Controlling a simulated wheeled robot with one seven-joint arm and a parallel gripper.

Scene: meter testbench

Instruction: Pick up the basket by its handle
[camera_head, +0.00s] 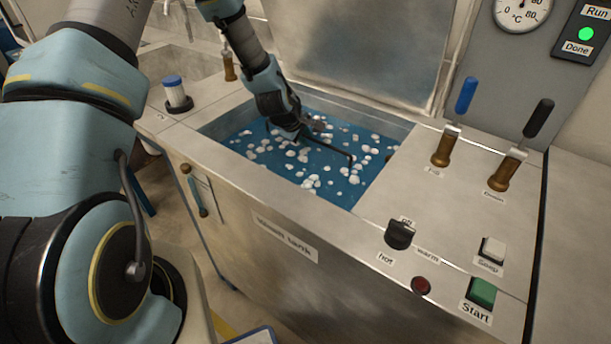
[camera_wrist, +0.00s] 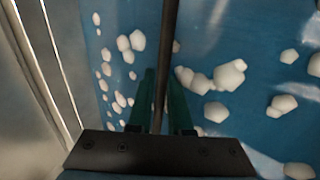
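A thin black bar (camera_head: 335,150), which looks like the basket's handle, runs just above the foamy blue water in the tank (camera_head: 240,172) in the head view. The basket's body cannot be made out under the water and foam. My gripper (camera_head: 300,132) reaches down into the tank opening at the bar's left end. In the wrist view, the dark bar (camera_wrist: 170,45) passes between the two teal fingers of my gripper (camera_wrist: 164,85), close to both. Whether the fingers press on it cannot be told.
White foam lumps float across the water. An open metal lid (camera_head: 365,45) stands behind the tank. To the right are blue (camera_head: 466,95) and black (camera_head: 539,118) levers, a black knob (camera_head: 400,235) and a green Start button (camera_head: 482,292). A blue-capped jar (camera_head: 177,92) stands at the left.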

